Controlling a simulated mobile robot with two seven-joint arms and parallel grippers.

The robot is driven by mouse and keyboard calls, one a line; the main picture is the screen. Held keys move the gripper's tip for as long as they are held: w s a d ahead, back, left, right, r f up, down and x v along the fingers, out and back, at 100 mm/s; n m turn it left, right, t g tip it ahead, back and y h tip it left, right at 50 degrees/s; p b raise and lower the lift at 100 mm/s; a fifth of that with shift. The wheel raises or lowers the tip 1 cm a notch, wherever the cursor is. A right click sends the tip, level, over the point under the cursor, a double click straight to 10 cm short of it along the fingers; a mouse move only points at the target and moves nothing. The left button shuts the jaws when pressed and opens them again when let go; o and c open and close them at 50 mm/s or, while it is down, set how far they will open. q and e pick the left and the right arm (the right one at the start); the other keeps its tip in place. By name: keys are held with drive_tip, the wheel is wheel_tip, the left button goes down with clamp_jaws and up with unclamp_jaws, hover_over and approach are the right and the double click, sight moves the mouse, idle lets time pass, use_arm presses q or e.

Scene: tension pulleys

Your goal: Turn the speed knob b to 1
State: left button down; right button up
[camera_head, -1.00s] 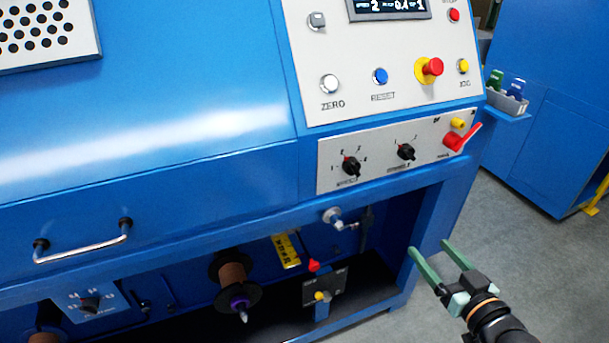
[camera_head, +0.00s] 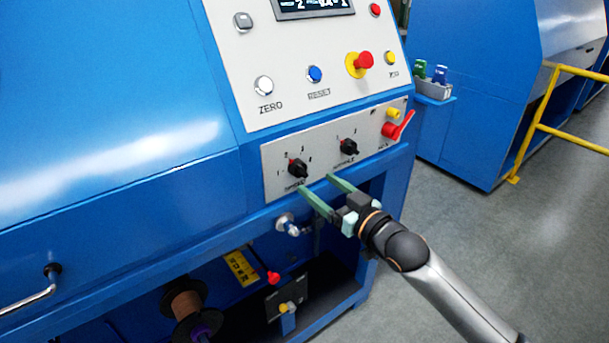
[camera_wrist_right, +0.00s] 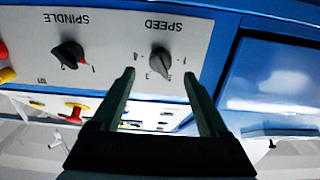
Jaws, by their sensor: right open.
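The speed knob (camera_head: 298,168) is a black knob with a red mark, left on the lower white panel, with numbers around it. Its red mark points up and left, towards the 2. In the right wrist view the SPEED knob (camera_wrist_right: 160,62) appears upside down, between the fingertips in the picture. My right gripper (camera_head: 315,183) is open and empty, with green fingers just below and in front of the panel; its fingers also show in the wrist view (camera_wrist_right: 159,74). The fingers look apart from the knob. My left gripper is out of view.
The spindle knob (camera_head: 348,147) sits right of the speed knob. A red lever (camera_head: 398,127) is at the panel's right end. Above are the red emergency button (camera_head: 363,60) and a display (camera_head: 313,6) reading 2. A metal fitting (camera_head: 287,225) projects below the panel.

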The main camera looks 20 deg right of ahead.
sight(304, 174)
drive_tip(key=shift+x, duration=2.95)
drive_tip(key=shift+c, duration=0.4)
clamp_jaws()
